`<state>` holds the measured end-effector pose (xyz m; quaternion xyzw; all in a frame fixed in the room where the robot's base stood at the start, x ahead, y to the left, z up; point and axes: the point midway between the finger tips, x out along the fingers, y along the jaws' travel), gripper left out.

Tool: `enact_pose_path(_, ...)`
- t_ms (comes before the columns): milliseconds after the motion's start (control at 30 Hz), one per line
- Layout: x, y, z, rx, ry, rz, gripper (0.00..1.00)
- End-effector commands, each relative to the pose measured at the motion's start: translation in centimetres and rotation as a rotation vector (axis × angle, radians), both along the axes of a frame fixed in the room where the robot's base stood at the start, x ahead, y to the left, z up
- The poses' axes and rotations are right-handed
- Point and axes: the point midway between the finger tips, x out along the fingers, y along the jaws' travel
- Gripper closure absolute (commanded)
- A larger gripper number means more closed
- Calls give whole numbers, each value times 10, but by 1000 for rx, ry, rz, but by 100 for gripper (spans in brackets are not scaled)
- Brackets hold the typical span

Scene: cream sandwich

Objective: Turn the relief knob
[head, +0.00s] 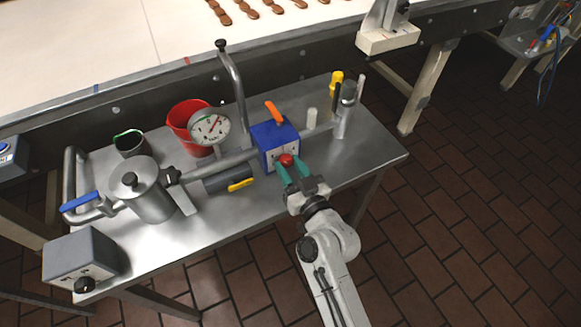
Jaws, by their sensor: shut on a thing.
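The relief knob (286,159) is a small red knob low on the front of a blue box (273,136) on the metal table. An orange lever (274,111) stands on top of the box. My gripper (287,169), with green fingers, reaches up from the lower right and is shut on the red knob, one finger on each side. The knob's sides are partly hidden by the fingers. A round pressure gauge (209,127) with a red needle stands left of the box on the pipe line.
A steel pot (147,190), a red bucket (184,117) and a grey box with a black knob (84,262) stand on the left of the steel table (335,172). A yellow-handled part (240,185) lies near my gripper. A conveyor (100,43) runs behind.

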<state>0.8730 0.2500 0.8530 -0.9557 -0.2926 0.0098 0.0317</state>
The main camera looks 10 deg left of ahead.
Motion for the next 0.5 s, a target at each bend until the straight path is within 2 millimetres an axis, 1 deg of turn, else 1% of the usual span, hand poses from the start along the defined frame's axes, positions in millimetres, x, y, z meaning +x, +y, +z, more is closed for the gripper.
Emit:
enact_pose_path(267, 0, 0, 0, 27, 18, 0, 93)
enact_pose_path(500, 0, 0, 0, 136, 92, -1, 93)
